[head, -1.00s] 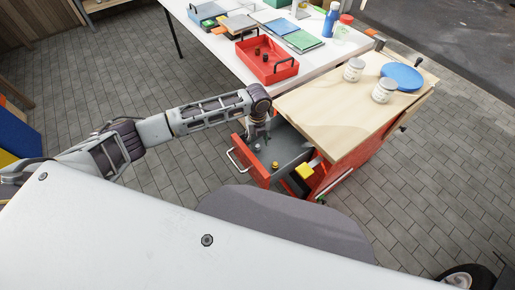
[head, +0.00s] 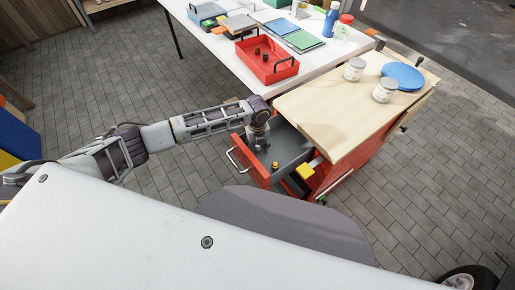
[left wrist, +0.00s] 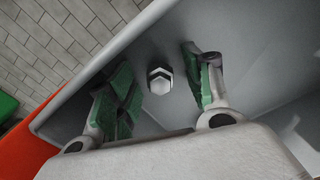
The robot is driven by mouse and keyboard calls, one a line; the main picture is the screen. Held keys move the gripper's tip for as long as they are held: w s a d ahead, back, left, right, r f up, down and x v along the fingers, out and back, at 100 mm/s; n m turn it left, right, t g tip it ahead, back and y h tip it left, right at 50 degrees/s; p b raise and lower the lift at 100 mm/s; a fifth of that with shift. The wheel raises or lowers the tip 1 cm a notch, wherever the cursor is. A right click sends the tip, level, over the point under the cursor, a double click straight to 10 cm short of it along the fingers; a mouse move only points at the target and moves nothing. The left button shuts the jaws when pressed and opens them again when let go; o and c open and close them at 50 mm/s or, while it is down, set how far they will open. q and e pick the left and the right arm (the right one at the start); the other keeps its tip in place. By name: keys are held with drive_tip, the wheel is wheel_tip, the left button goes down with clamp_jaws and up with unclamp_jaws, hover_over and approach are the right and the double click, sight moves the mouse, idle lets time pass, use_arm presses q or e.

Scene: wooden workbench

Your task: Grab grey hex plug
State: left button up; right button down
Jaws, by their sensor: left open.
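The grey hex plug (left wrist: 160,80) stands on the floor of the open drawer (head: 292,148). In the left wrist view it shows its hexagonal top and lies between my two green-padded fingers, apart from both. My left gripper (head: 260,148) is open and reaches down into the drawer over the plug. In the head view the gripper hides the plug. My right gripper is in neither current view.
A yellow plug (head: 275,166) stands in the drawer near its front. The drawer walls are close around the gripper. The wooden benchtop (head: 335,110) above holds two white jars and a blue disc (head: 402,76). A red tray (head: 267,68) sits on the white table.

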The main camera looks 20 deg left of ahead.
use_arm(q)
clamp_jaws()
use_arm(e)
drive_tip(key=shift+w+d, duration=0.1)
drive_tip(key=shift+d, duration=0.1)
